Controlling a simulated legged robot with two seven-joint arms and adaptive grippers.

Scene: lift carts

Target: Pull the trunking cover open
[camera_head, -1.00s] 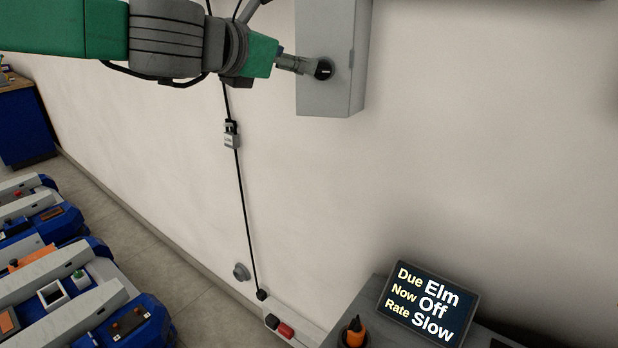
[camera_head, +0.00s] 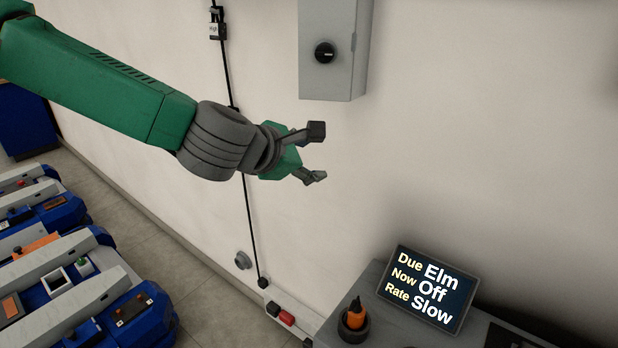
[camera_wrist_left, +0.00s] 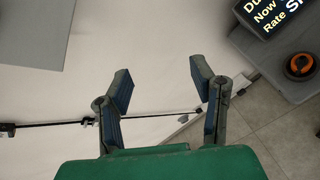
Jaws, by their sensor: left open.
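A pale trunking strip (camera_head: 312,325) runs along the foot of the wall at the bottom of the head view, with a red block and dark blocks on it. Which part of it is the cover I cannot tell. A strip (camera_wrist_left: 242,84) that looks like the same trunking shows to the right of the fingers in the left wrist view. My left gripper (camera_head: 315,154) is open and empty in front of the bare wall, well above the trunking and below the grey box. Its two spread fingers also show in the left wrist view (camera_wrist_left: 162,82). My right gripper is not in view.
A grey wall box (camera_head: 335,45) with a black knob hangs above my gripper. A black cord (camera_head: 250,215) runs down the wall behind my arm. A display (camera_head: 428,290) and an orange-topped item (camera_head: 354,320) stand on a grey surface. Blue carts (camera_head: 100,290) stand at left.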

